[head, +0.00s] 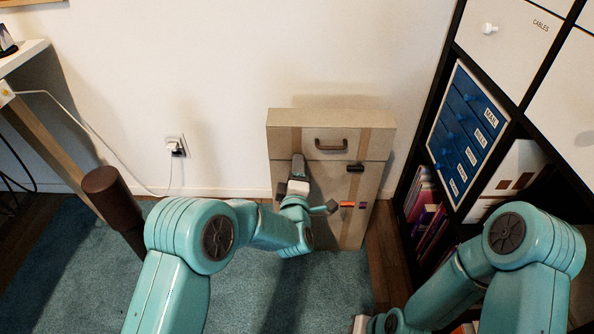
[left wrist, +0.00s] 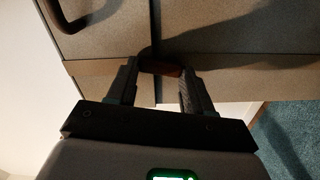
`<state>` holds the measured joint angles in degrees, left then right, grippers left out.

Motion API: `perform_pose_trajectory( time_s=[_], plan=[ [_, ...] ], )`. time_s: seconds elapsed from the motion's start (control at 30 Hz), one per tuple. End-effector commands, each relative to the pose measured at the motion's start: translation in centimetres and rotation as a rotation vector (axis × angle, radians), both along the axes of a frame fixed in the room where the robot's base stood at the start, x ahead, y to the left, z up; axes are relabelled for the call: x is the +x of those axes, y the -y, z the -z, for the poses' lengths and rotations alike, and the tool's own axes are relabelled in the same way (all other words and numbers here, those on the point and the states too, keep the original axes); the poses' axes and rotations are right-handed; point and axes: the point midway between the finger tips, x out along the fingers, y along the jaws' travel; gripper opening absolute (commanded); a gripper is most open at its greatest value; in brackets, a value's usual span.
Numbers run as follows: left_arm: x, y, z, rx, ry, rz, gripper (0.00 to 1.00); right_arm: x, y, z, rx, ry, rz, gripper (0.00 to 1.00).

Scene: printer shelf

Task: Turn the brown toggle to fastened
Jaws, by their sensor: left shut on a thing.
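A beige case (head: 335,225) stands upright against the wall, with a brown carry handle (head: 331,145) on its lid. My left gripper (head: 299,160) is at the left strap, by the seam between lid and body. In the left wrist view its two fingers (left wrist: 161,76) are shut on the brown toggle (left wrist: 160,67), one finger on each side. The toggle lies across the seam over the strap; its far end is dim. In the head view my gripper hides this toggle. A dark toggle (head: 355,168) sits on the right strap.
An orange piece (head: 347,204) and a purple piece (head: 363,205) show on the case front. A dark shelf with blue drawers (head: 468,130) stands close on the right.

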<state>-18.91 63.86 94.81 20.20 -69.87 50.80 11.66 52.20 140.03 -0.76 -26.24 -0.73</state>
Motion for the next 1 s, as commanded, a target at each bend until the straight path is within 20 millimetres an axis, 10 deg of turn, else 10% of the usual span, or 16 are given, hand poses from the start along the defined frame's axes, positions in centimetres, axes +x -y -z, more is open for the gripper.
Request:
perform_pose_trajectory(
  time_s=[0.97, 1.0],
  plan=[
    [-0.03, -0.21, 0.11, -0.225, -0.001, 0.002, 0.20, 0.00, 0.00, 0.00, 0.000, 0.000, 0.000, 0.00],
    [-0.03, -0.21, 0.10, -0.225, -0.001, 0.002, 0.54, 0.00, 0.00, 0.00, 0.000, 0.000, 0.000, 0.00]
  ],
)
